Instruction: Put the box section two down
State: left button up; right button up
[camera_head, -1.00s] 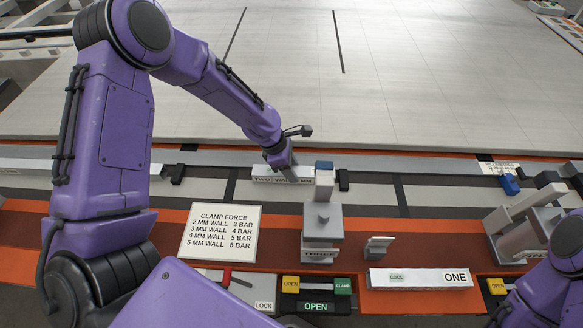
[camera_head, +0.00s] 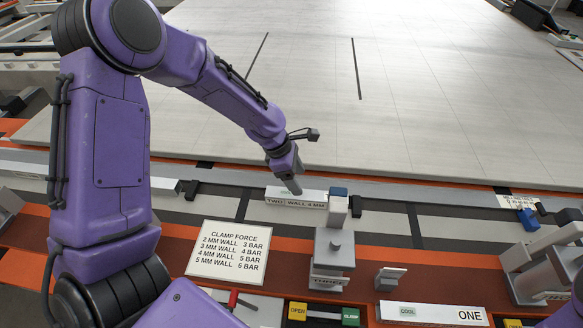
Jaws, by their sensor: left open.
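Box section two (camera_head: 296,203), a short pale bar labelled "TWO WALL 4 MM", lies along the jig strip near the front edge of the large panel. My right gripper is out of view; only a bit of my right arm shows at the lower right corner.
A grey clamp (camera_head: 334,250) with a blue-topped post (camera_head: 338,205) stands right of the section. Box section one (camera_head: 435,314) lies at the front right. A clamp force sign (camera_head: 232,250) and OPEN (camera_head: 297,312) and CLAMP (camera_head: 350,317) buttons are in front. The pale panel (camera_head: 310,100) is clear.

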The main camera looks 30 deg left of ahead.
pick_arm(q)
jog(key=v, duration=0.5)
jog(key=shift+r, duration=0.15)
